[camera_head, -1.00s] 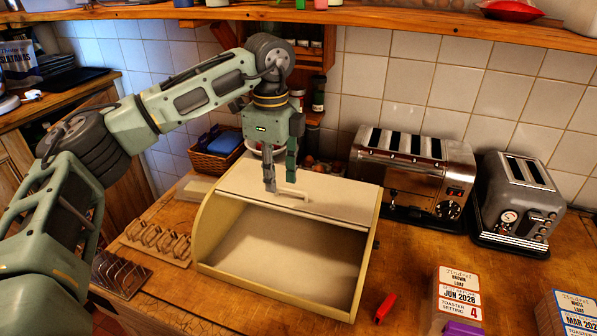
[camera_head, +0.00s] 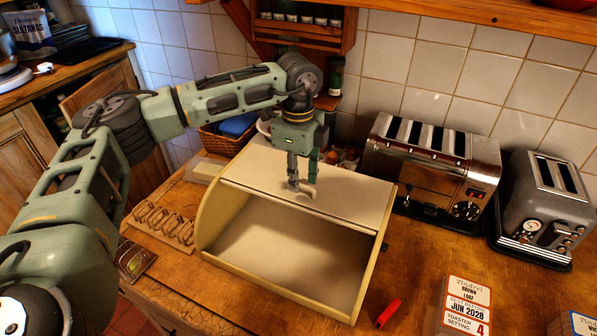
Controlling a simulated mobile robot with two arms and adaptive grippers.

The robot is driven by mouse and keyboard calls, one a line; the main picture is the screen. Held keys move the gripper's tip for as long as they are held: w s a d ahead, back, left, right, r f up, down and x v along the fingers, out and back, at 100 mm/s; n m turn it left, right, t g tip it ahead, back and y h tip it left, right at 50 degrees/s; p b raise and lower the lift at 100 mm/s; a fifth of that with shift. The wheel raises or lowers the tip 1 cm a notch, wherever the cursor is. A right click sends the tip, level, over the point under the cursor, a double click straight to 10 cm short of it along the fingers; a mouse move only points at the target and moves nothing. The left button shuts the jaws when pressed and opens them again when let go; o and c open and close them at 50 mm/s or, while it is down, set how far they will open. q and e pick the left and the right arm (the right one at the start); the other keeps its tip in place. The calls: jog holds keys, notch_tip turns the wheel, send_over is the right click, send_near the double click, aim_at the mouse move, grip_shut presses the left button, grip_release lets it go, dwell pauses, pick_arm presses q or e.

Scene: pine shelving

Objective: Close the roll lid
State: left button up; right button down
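A cream bread bin with yellowish side edges (camera_head: 212,215) stands on the wooden worktop, its front open. A pale handle (camera_head: 305,197) sits near the lid's front edge. My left gripper (camera_head: 303,184) points down at the handle, with its two fingers visibly apart. Its fingertips are at or just above the handle; I cannot tell if they touch it. My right gripper is not in view.
Two toasters (camera_head: 430,170) (camera_head: 545,208) stand to the right. A red object (camera_head: 388,313) lies before the bin's right corner, near a labelled loaf pack (camera_head: 466,306). A wire toast rack (camera_head: 163,224) is at left. A spice shelf (camera_head: 300,35) hangs behind my arm.

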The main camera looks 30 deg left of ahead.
pick_arm(q)
jog(key=shift+f, duration=0.2)
jog(key=shift+s, duration=0.15)
jog(key=shift+c, duration=0.3)
grip_shut()
